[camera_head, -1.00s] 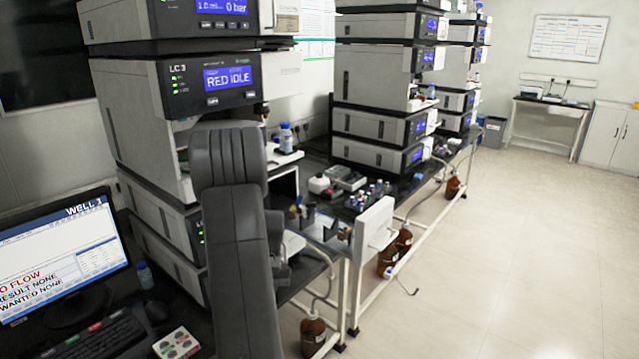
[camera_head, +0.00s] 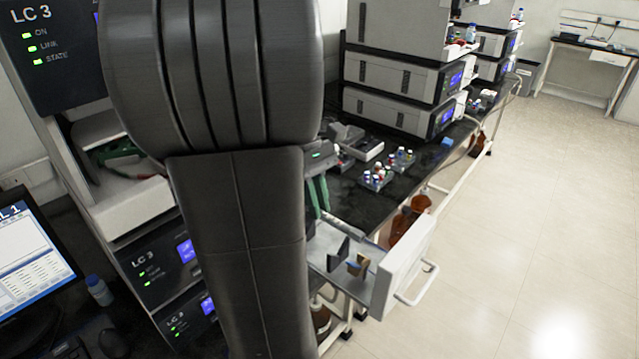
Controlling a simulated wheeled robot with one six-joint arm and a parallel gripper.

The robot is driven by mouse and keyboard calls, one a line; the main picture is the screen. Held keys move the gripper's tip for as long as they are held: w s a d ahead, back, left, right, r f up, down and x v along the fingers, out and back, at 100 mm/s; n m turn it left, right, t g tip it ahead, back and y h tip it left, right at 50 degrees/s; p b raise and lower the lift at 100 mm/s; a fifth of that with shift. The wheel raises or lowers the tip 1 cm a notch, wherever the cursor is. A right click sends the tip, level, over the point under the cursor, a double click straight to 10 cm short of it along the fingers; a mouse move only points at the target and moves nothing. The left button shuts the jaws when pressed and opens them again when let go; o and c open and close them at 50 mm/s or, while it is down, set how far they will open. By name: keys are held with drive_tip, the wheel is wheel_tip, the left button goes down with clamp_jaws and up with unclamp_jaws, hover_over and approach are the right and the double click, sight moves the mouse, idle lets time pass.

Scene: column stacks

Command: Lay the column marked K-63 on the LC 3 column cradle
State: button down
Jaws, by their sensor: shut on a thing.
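My gripper (camera_head: 320,208) shows just right of my dark arm, with two green fingers pointing down over the open drawer. It is shut on a thin pale rod (camera_head: 347,226), which looks like a column; its marking cannot be read. The rod is above the drawer's tray, and part of it is hidden behind my arm and fingers. The LC 3 stack (camera_head: 160,262) stands at the left, partly covered by my arm.
The drawer's white front (camera_head: 404,268) with its handle juts into the aisle. Vials (camera_head: 377,178) in racks and small boxes stand on the black bench behind. Another instrument stack (camera_head: 400,90) rises beyond. A monitor (camera_head: 30,265) is at lower left. The floor at right is clear.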

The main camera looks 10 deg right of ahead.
drive_tip(key=shift+s+f+b, duration=0.15)
drive_tip(key=shift+f+b, duration=2)
drive_tip(key=shift+f, duration=0.7)
drive_tip(key=c, duration=1.3)
unclamp_jaws()
drive_tip(key=shift+c, duration=0.2)
drive_tip(key=v, duration=0.7)
drive_tip(key=shift+w+r+p, duration=0.2)
drive_tip(key=shift+p, duration=0.1)
drive_tip(key=shift+f, duration=0.1)
